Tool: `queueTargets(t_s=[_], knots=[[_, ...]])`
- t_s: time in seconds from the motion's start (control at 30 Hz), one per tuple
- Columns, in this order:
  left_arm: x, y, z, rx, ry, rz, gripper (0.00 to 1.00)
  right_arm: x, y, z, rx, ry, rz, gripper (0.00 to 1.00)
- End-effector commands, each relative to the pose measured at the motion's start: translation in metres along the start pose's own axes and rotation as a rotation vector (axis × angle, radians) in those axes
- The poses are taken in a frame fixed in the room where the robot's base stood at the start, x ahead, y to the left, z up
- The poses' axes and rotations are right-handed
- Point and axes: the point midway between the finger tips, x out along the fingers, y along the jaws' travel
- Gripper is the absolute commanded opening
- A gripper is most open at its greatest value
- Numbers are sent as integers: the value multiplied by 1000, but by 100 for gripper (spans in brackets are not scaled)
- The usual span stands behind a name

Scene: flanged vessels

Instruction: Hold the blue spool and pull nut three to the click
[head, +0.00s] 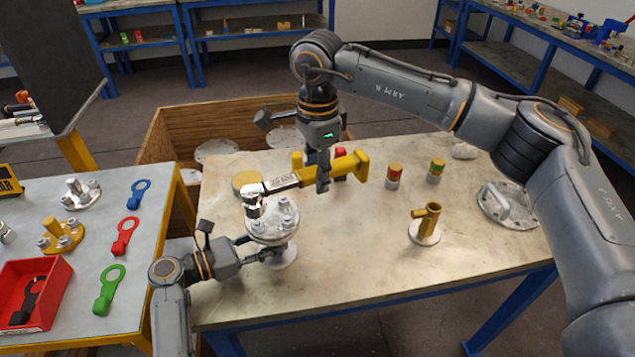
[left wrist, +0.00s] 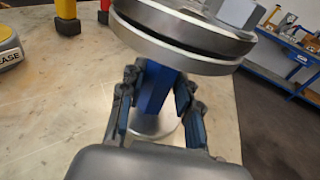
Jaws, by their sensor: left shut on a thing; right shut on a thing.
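The blue spool (left wrist: 157,88) stands upright on the table. In the head view its silver top flange (head: 273,228) carries several bolts and nuts. My left gripper (left wrist: 158,104) is shut around the blue neck, under the flange; in the head view this gripper (head: 275,255) comes in from the left, and the neck is mostly hidden. My right gripper (head: 323,182) is shut on the yellow handle of a torque wrench (head: 340,169). The wrench's silver head is over the left side of the flange, at a nut. Number marks and exact seating cannot be read.
A yellow-topped tin (head: 246,181) stands behind the flange. The table's front middle is clear. A side table (head: 150,215) holds ring tools.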

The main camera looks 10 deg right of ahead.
Motion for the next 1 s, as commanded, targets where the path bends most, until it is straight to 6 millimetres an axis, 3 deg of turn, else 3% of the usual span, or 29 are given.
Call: queueTargets(t_s=[0.23, 0.27, 0.37, 0.4, 0.77, 1.0], knots=[[-1, 1, 1, 1, 0, 3, 8, -4, 0, 0, -1, -1, -2, 0], [-1, 1, 1, 1, 0, 3, 37, -4, 0, 0, -1, -1, -2, 0], [-1, 1, 0, 1, 0, 3, 57, -4, 0, 0, -1, -1, -2, 0], [-1, 1, 0, 1, 0, 2, 59, -4, 0, 0, -1, -1, -2, 0], [-5, 0, 0, 0, 1, 1, 59, -4, 0, 0, -1, -1, -2, 0], [-43, 2, -1, 2, 5, 5, 59, -4, 0, 0, -1, -2, -2, 0]])
